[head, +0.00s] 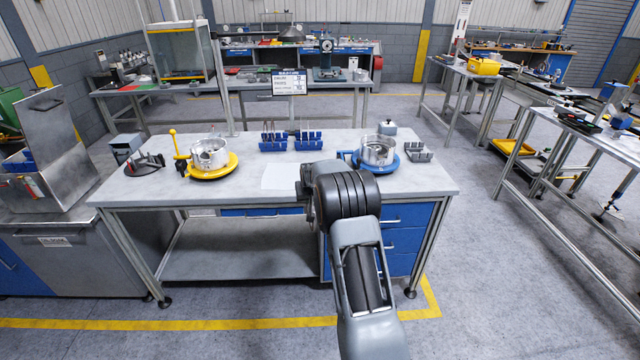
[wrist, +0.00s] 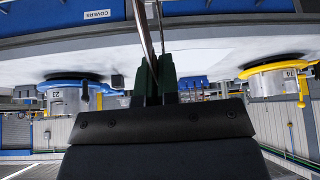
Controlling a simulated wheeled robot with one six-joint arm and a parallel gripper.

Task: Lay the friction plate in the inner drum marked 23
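The wrist view is upside down. In it my gripper (wrist: 155,72) has its dark fingers close together on a thin grey plate (wrist: 143,30), seen almost edge-on, which looks like the friction plate. In the head view the gripper and plate are hidden behind my arm, over the bench's front middle. One silver drum (head: 209,153) stands in a yellow fixture (head: 213,172) on the left. Another silver drum (head: 377,150) stands in a blue fixture (head: 372,166) on the right.
Two blue racks (head: 290,141) holding thin parts stand at the bench's back middle. A white sheet (head: 283,177) lies at the middle. A dark stand (head: 144,164) is at the left end, a grey slotted block (head: 418,152) at the right. Bare bench top (head: 150,192) lies at front left.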

